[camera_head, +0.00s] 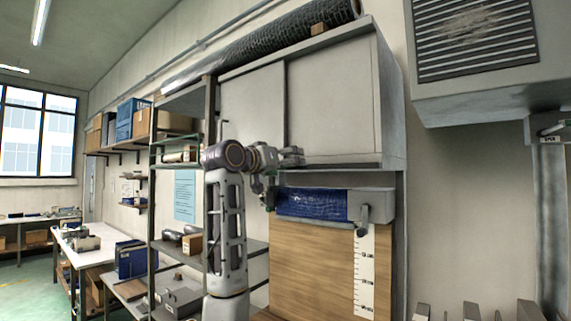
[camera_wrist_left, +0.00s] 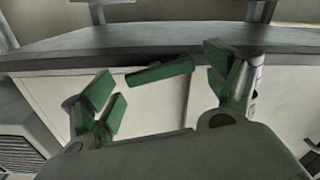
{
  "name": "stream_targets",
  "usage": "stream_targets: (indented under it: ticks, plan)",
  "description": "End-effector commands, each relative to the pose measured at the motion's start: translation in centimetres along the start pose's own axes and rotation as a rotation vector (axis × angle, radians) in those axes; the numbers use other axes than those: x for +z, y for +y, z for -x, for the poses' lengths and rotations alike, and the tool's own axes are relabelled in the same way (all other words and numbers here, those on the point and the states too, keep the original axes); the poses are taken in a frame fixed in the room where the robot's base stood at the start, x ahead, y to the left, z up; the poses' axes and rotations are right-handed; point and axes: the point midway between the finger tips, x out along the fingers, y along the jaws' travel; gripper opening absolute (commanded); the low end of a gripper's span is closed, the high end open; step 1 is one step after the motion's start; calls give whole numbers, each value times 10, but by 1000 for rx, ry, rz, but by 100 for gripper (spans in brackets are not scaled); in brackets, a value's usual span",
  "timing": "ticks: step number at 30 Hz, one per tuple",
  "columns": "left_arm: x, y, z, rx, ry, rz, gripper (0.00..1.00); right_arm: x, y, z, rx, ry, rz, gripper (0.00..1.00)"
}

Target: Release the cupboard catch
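The grey cupboard (camera_head: 335,100) hangs on the wall in the head view, with its flat doors closed. My left gripper (camera_head: 282,176) is in front of its lower edge, near the middle. In the left wrist view my left gripper (camera_wrist_left: 168,88) has its green-padded fingers spread wide apart. A slanted green bar (camera_wrist_left: 160,72) shows between them against a pale panel (camera_wrist_left: 155,100). I cannot tell whether that bar is the catch or part of my gripper. No catch stands out clearly in the head view. My right gripper is not in view.
A blue roll (camera_head: 310,204) hangs under the cupboard, above a wooden panel (camera_head: 310,265). A dark mesh roll (camera_head: 260,47) lies on top of the cupboard. Shelving (camera_head: 153,215) stands to the left. A louvred wall unit (camera_head: 480,95) juts out at the upper right.

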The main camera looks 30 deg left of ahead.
Motion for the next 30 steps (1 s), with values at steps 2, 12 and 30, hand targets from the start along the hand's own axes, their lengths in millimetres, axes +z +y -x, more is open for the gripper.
stream_targets:
  ticks: [2,12,30]
  plan:
    - [0,0,0,0,0,0,75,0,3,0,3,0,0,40]
    - [0,0,0,0,0,-1,42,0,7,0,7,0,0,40]
    - [7,0,0,-2,0,-244,42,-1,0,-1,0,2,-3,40]
